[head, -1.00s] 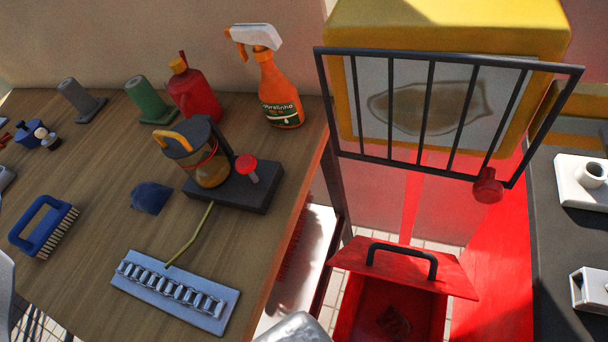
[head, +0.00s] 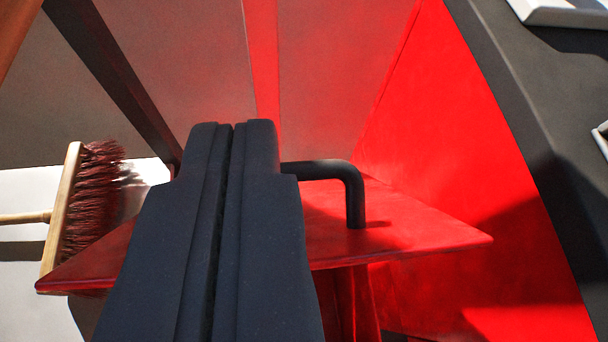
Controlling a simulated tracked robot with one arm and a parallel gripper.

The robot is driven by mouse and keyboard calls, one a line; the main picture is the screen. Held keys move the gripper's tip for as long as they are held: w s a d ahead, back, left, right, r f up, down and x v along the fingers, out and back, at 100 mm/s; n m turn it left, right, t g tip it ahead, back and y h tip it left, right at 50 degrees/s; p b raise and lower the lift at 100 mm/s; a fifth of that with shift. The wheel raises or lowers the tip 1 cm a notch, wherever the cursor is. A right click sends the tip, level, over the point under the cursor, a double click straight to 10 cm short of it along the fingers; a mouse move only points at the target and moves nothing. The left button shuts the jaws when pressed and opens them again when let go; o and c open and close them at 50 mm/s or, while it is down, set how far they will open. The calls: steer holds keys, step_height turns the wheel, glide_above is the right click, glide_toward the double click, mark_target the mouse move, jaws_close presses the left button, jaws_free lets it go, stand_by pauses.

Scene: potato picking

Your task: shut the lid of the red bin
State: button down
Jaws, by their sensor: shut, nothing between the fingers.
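The red bin's lid (head: 425,235) is a flat red panel spanning the middle of the view, with its broad face turned up toward me. It carries a black bar handle (head: 352,190), of which only the right part shows. My gripper (head: 238,128) is shut and empty, with its two dark fingers side by side. It stands in front of the lid and hides its middle and the handle's left part. I cannot tell whether the fingers touch the lid or handle. A strip of the red bin (head: 362,300) shows below the lid; its opening is hidden.
A brush with dark red bristles (head: 92,200) is at the left, close to the lid's left corner. A dark worktop edge (head: 535,150) runs down the right side. A dark post (head: 125,85) slants at upper left. A sunlit red surface (head: 450,150) lies behind the lid.

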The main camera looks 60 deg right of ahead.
steer(key=w+d+f+b, duration=0.2)
steer(key=f, duration=0.1)
steer(key=w+d+f+b, duration=0.1)
steer(key=d+f, duration=0.1)
steer(key=shift+w+f, duration=0.1)
steer(key=shift+f, duration=0.1)
steer(key=shift+s+a+f, duration=0.3)
steer(key=shift+a+f, duration=0.05)
steer(key=shift+f, duration=0.1)
